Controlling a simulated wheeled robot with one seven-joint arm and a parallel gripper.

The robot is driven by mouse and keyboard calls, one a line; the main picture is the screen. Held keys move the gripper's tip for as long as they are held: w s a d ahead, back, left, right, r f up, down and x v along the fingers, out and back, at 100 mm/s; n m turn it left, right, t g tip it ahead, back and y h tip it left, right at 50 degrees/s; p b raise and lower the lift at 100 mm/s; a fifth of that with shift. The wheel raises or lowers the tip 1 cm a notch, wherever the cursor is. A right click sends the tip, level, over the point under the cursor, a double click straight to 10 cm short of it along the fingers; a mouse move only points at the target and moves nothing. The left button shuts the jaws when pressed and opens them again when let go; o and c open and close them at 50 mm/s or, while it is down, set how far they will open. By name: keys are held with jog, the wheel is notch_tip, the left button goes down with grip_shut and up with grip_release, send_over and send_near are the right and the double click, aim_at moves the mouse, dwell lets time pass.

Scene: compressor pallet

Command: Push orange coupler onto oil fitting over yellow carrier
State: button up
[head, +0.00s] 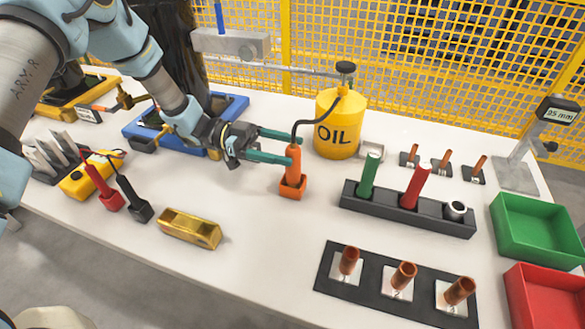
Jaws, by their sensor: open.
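The orange coupler (293,160) stands upright in an orange holder (292,188) on the table. A black hose (297,125) runs from its top to the yellow oil can (340,135). My gripper (294,148) is open, its two teal fingers reaching toward the coupler from the left. The fingertips are at its upper part; I cannot tell whether they touch it. A yellow carrier (72,101) lies at the far left, partly hidden behind my arm. An orange-and-black piece (125,101) sits by its right side; I cannot tell whether this is the oil fitting.
A blue carrier (232,107) lies behind my gripper. A dark rack (395,210) with green and red handles stands to the right. A brass block (190,229) is in front. Green (540,237) and red bins (545,300) line the right edge. White table between is clear.

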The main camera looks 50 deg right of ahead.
jog(key=x, duration=0.1)
jog(key=p+x, duration=0.1)
jog(key=x, duration=0.1)
jog(key=p+x, duration=0.1)
jog(key=x, duration=0.1)
jog(key=shift+s+a, duration=0.2)
grip_shut()
dwell(0.4)
dwell(0.8)
